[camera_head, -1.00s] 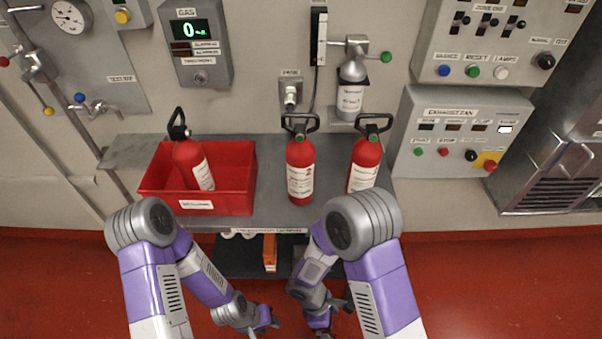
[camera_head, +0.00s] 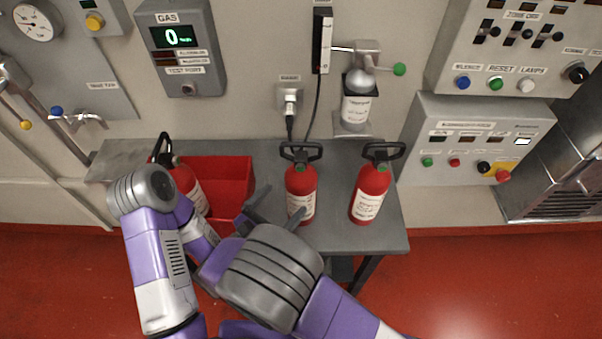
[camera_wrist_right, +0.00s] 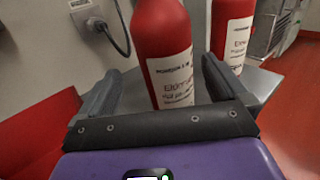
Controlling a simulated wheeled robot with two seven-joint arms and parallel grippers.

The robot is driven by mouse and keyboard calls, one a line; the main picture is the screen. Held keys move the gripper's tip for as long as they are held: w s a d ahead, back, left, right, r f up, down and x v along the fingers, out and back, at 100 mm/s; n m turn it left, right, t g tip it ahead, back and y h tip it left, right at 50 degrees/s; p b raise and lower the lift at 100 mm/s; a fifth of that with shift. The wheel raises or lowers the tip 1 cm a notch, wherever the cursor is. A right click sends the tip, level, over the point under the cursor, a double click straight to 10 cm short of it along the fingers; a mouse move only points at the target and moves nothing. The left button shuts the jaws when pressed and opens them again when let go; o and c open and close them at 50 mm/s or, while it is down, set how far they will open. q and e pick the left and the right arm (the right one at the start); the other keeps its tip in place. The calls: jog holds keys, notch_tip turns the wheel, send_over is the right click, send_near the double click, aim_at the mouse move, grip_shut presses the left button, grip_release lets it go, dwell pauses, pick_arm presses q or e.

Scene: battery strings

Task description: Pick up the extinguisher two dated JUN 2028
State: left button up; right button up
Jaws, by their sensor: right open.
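Three red extinguishers with white labels are in the head view. The left extinguisher (camera_head: 183,178) stands in a red bin (camera_head: 236,175), partly behind my left arm. The middle extinguisher (camera_head: 299,180) and right extinguisher (camera_head: 370,188) stand upright on the grey bench. The dates are too small to read. My right gripper (camera_head: 278,208) is open in front of the middle extinguisher. In the right wrist view, the open right gripper (camera_wrist_right: 158,88) faces the middle extinguisher (camera_wrist_right: 160,40), with fingers spread toward either side; contact is not clear. My left gripper is hidden.
The bench (camera_head: 335,232) has bare room between the middle and right extinguishers. Behind it are a wall socket with a cable (camera_head: 290,100) and a small cylinder on a bracket (camera_head: 358,105). Control panels (camera_head: 478,140) are at the right.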

aim_at(301, 181)
jog(key=x, duration=0.5)
jog(key=r+x, duration=0.1)
jog(key=x, duration=0.1)
jog(key=shift+d, duration=0.4)
jog(key=c, duration=1.8)
jog(key=shift+r, duration=0.15)
jog(key=shift+c, duration=0.3)
